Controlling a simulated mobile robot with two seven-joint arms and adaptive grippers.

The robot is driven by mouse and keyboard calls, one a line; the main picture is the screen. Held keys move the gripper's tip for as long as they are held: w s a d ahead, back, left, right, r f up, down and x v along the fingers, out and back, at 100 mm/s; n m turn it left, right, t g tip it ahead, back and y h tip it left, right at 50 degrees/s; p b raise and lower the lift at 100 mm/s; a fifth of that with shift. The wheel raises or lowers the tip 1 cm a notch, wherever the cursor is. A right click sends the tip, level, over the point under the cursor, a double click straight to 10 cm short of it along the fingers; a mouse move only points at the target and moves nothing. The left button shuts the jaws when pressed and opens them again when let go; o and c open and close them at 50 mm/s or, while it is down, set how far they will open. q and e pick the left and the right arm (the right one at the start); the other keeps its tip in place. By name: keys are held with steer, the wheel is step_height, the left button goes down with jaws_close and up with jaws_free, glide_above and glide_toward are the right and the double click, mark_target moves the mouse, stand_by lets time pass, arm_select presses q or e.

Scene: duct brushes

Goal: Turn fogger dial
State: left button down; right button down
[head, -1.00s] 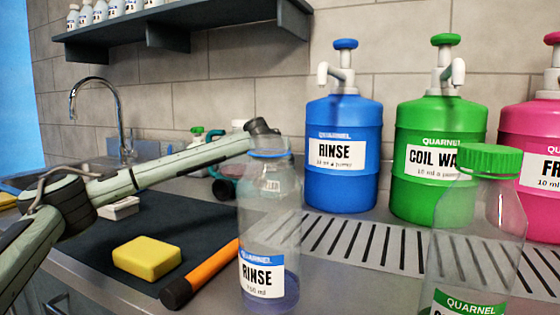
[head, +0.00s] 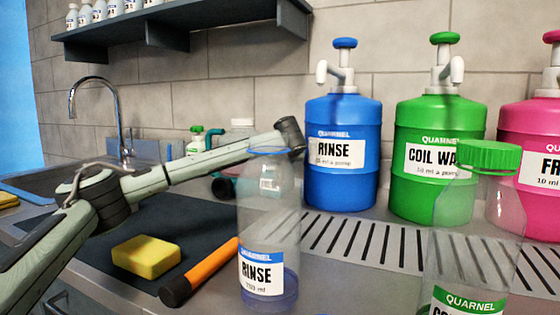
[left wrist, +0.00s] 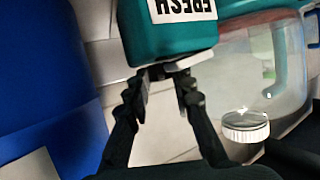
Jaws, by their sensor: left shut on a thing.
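The teal fogger (head: 222,186) stands on the counter behind the clear Rinse bottle, which hides part of it. In the left wrist view its teal body (left wrist: 170,38) carries an upside-down FRESH label. My left gripper (left wrist: 165,84) is at the end of this body, with its two fingers on either side of a small part that looks like the fogger dial (left wrist: 160,72). The fingers cover most of that part, and its setting cannot be read. In the head view my left arm reaches behind the Rinse bottle and its fingers cannot be made out. My right gripper is not in view.
The clear Rinse bottle (head: 262,220) and a green-capped bottle (head: 487,157) stand in front. Blue (head: 343,185) and green (head: 436,190) pump drums stand behind the drain grille. A yellow sponge (head: 147,257) and an orange-handled tool (head: 211,268) lie at left.

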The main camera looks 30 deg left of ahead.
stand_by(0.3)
arm_select(q)
steer(key=c, duration=1.6)
jaws_free()
steer(key=shift+d, duration=0.1)
steer(key=v, duration=1.2)
steer(key=shift+w+d, duration=0.1)
